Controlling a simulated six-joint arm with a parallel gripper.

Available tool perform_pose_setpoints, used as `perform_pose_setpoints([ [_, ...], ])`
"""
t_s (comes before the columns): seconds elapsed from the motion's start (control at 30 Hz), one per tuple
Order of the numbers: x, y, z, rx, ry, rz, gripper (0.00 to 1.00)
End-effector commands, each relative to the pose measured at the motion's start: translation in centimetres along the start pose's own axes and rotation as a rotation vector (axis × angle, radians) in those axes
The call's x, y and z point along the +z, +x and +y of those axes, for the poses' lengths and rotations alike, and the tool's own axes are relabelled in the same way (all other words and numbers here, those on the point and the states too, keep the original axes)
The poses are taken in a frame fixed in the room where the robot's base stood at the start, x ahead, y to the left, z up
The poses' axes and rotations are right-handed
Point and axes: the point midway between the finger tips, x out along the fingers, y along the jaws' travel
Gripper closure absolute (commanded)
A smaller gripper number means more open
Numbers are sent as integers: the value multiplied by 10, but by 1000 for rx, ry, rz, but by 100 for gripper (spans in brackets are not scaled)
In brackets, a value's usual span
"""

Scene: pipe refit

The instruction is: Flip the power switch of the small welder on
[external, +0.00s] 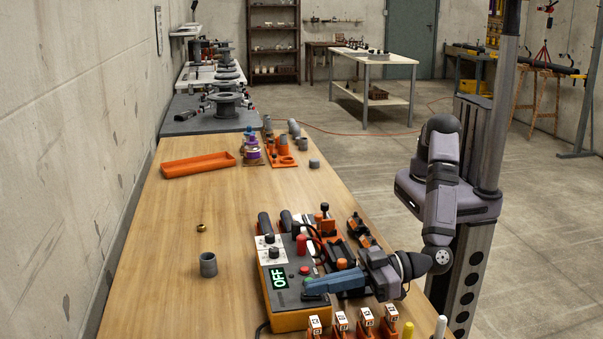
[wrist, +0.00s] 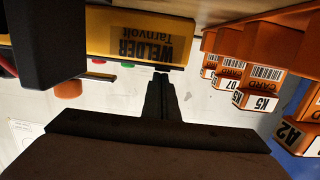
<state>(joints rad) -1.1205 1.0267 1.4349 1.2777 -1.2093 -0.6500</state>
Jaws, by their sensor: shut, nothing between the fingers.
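The small welder (external: 262,299) is an orange and grey box at the near edge of the wooden bench. Its display (external: 279,278) reads OFF in green. A red button (external: 305,270) and a green button (external: 128,65) sit on its top face; the green one shows in the wrist view (wrist: 128,65). The welder's name label (wrist: 140,45) appears upside down there. My gripper (external: 306,288) is shut and empty, with its tips over the panel's near right part, close to the green button. It also shows in the wrist view (wrist: 161,78). I cannot make out the power switch; the gripper may hide it.
Orange card holders (external: 340,321) with white labels stand in a row right of the welder's near end. A grey pipe piece (external: 208,264) and a brass ring (external: 201,228) lie to the left. An orange tray (external: 197,164) lies farther back.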

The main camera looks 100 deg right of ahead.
Motion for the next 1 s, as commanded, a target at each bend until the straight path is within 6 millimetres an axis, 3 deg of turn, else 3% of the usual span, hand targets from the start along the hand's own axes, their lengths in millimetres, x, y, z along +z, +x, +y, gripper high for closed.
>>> perform_pose_setpoints([
  [0.57,1,2,0,0,-1,-66,100],
  [0.77,-15,3,0,1,0,-65,100],
  [0.97,-45,3,1,1,0,-66,100],
  [1.0,-42,-3,-1,-3,-2,-67,100],
])
